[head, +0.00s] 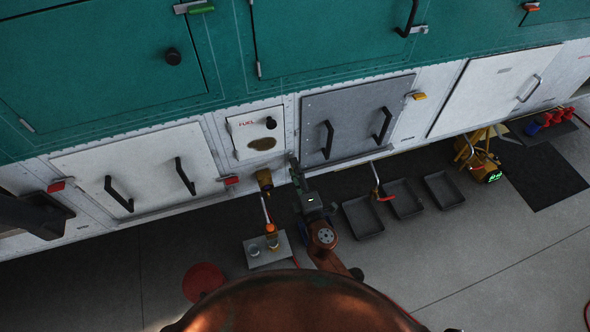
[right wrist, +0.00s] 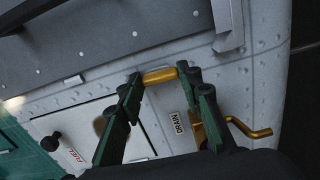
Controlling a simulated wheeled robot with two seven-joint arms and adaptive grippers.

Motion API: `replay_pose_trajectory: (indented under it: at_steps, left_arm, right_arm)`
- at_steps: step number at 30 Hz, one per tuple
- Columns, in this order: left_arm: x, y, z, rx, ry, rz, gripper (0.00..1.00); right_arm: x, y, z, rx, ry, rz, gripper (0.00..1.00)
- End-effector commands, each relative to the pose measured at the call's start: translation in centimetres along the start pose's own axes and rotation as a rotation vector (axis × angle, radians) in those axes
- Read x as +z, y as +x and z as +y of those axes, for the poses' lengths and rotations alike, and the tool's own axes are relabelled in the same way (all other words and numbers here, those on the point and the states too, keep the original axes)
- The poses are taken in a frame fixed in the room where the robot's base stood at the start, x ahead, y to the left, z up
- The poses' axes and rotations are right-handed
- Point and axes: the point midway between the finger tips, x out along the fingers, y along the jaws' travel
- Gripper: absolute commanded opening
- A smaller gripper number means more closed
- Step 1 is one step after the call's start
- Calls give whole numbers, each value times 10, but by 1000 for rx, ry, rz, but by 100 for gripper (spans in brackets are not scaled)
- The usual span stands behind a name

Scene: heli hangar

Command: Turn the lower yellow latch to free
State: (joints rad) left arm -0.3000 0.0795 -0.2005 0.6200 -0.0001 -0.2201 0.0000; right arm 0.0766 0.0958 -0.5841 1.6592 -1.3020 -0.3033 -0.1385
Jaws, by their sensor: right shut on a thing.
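The lower yellow latch (right wrist: 160,75) shows in the right wrist view as a short yellow bar beside the edge of the grey panel (right wrist: 90,45). My right gripper (right wrist: 160,80) has its two fingers on the bar's ends and is shut on it. In the head view my right gripper (head: 293,162) is at the lower left corner of the grey panel (head: 350,105) and hides this latch. The upper yellow latch (head: 416,96) is at that panel's upper right. My left gripper (head: 45,215) is partly in view at the left edge; its fingers are not clear.
A brass drain handle (right wrist: 245,128) sits close to my right gripper, by the DRAIN label (right wrist: 178,122). The white fuel panel (head: 256,133) is beside it. Below are dark trays (head: 402,198), a small stand (head: 268,250) and a yellow device (head: 478,160).

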Motion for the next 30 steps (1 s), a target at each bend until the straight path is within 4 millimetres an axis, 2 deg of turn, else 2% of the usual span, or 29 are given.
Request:
replay_pose_trajectory:
  at_steps: [20,21,28,30]
  left_arm:
    - [0,-1,0,0,0,1,40]
    - [0,-1,0,0,0,1,40]
    - [0,-1,0,0,-1,1,40]
    - [0,-1,0,0,0,1,40]
  right_arm:
    - [-1,0,-1,-2,-63,2,9]
    - [-1,0,-1,-2,-62,2,34]
    - [-1,0,-1,-1,-62,1,50]
    - [0,0,-1,-1,-61,1,51]
